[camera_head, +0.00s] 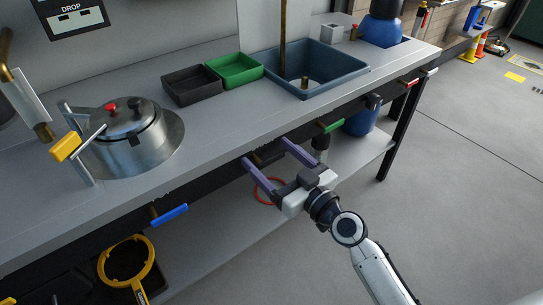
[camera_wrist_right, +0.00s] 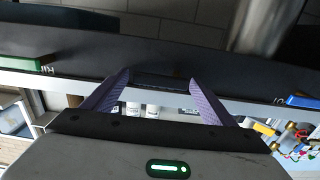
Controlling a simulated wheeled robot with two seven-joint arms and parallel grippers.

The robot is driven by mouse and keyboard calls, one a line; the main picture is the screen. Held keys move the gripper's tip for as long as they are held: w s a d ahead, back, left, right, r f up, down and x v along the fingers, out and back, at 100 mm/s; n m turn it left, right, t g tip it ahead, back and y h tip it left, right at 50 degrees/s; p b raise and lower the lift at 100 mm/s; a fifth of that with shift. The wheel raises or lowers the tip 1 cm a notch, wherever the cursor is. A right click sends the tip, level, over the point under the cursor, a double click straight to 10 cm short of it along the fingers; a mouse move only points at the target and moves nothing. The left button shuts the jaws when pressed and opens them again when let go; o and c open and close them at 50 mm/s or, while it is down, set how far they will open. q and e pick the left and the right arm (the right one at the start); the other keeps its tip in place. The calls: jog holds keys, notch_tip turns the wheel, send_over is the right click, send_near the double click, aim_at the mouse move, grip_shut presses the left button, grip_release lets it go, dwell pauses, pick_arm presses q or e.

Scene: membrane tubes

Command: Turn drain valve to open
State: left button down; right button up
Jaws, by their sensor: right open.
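My right gripper (camera_head: 266,152) is open, its two purple fingers reaching toward the dark front rail of the bench. It also shows in the wrist view (camera_wrist_right: 159,78), with a dark bar (camera_wrist_right: 160,84) between the fingertips. In the head view a small brass-coloured part (camera_head: 268,157) shows between the fingers; it is partly hidden, and I cannot tell whether it is the drain valve. A blue handle (camera_head: 169,215) is on the rail to the left, and a green handle (camera_head: 332,126) is to the right. Both handles also flank the fingers in the wrist view. My left gripper is not in view.
On the bench stand a steel pot (camera_head: 134,145), a black tray (camera_head: 191,86), a green tray (camera_head: 234,70) and a blue-grey sink (camera_head: 345,68). A red handle (camera_head: 410,83) is farther right on the rail. A lower shelf (camera_head: 235,235) runs underneath.

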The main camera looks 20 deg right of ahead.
jog(key=c, duration=0.9)
jog(key=shift+c, duration=0.7)
jog(key=shift+f, duration=0.1)
jog(key=m, duration=0.2)
jog(key=f+m, duration=0.1)
jog(key=m, duration=0.1)
jog(key=shift+m+b, duration=0.3)
jog(key=shift+b, duration=0.1)
jog(key=m, duration=0.2)
jog(key=f+m, duration=0.1)
jog(key=m, duration=0.1)
jog(key=shift+a+m, duration=0.1)
jog(key=shift+m, duration=0.2)
jog(key=shift+s+a+f+m, duration=0.1)
jog(key=shift+a+f+m, duration=0.1)
jog(key=shift+m, duration=1.25)
jog(key=shift+s+a+f+m, duration=0.1)
jog(key=shift+a+f+m, duration=0.15)
jog(key=shift+m, duration=1.25)
jog(key=shift+s+a+f+m, duration=0.1)
jog(key=shift+a+f+m, duration=0.1)
jog(key=shift+m, duration=1.25)
